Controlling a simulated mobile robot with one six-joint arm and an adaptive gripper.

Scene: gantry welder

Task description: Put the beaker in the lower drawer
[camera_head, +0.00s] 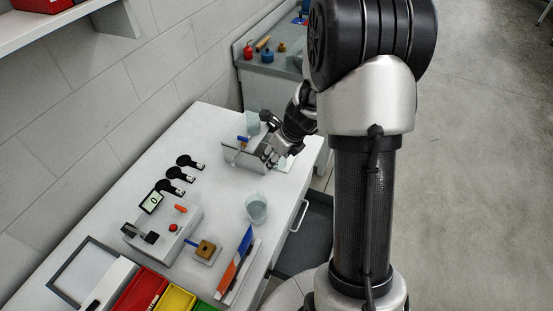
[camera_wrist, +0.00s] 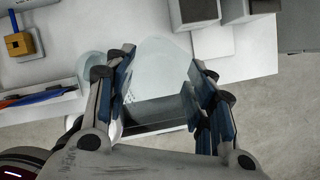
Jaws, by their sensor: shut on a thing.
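My gripper (camera_wrist: 160,100) is shut on a clear beaker (camera_wrist: 160,62), which stands between its two fingers in the wrist view. In the head view my gripper (camera_head: 268,158) is over the far part of the white bench, by its right edge; the held beaker is hard to make out there. A second clear vessel (camera_head: 257,208) stands on the bench nearer the camera, and it also shows left of the fingers in the wrist view (camera_wrist: 90,66). A dark, open space below the bench edge (camera_head: 308,238) looks like the pulled-out lower drawer; my arm partly hides it.
A pale handle (camera_head: 299,215) is on the bench's right side. A grey device with a red button (camera_head: 165,236), a wooden block (camera_head: 205,250), a blue-and-orange piece (camera_head: 236,262) and coloured bins (camera_head: 174,300) crowd the near bench. Grey blocks (camera_wrist: 195,12) stand beyond my gripper.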

